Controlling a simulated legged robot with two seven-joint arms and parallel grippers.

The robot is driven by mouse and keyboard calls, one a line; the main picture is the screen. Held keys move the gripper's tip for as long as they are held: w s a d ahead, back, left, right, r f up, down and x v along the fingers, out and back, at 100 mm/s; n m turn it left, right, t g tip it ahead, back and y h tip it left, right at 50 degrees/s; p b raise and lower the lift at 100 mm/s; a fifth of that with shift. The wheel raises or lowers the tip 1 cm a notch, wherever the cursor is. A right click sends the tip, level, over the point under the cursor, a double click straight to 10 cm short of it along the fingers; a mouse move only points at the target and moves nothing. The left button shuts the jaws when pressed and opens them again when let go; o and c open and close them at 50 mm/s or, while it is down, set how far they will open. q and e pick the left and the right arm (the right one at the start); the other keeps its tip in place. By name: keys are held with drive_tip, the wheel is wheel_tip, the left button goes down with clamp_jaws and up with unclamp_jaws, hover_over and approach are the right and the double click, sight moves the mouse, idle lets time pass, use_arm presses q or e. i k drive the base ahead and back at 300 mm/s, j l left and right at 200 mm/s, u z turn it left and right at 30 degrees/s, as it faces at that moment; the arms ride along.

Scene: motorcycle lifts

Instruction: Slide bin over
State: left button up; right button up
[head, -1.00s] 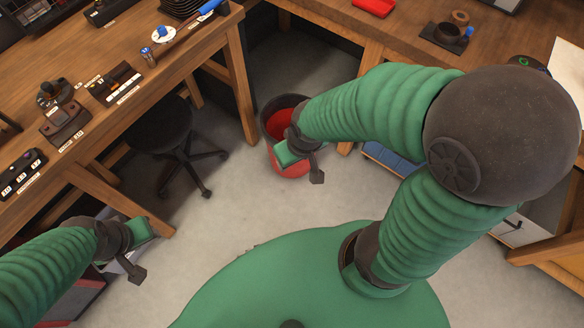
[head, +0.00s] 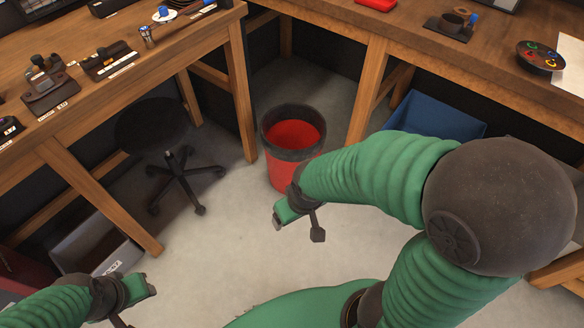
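The bin (head: 277,172) is red with a dark rim and stands upright on the floor between the two workbenches. Its red inside shows from above. My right gripper (head: 298,222) is just in front of the bin, lower in the picture, and its wrist overlaps the bin's lower right side. I cannot tell whether it touches the bin. Its fingers are apart with nothing between them. My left gripper (head: 139,303) is at the lower left, far from the bin, partly cut off by the bottom edge. Nothing shows in it.
A wooden workbench (head: 120,88) with tools runs along the left, another (head: 400,40) along the back right. A black wheeled stool (head: 180,180) stands left of the bin. A blue container (head: 436,118) is under the right bench. Grey floor (head: 220,245) is clear in front.

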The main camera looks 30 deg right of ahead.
sight(291, 134)
drive_tip(key=i+l+z, duration=0.1)
drive_tip(key=i+l, duration=0.25)
drive_tip(key=i+l+z, duration=0.15)
drive_tip(key=i+l, duration=0.15)
drive_tip(key=i, duration=0.15)
drive_tip(key=i+l+z, duration=0.1)
drive_tip(key=i+l, duration=0.2)
drive_tip(key=i+l+z, duration=0.1)
drive_tip(key=i, duration=0.45)
drive_tip(key=l, duration=0.1)
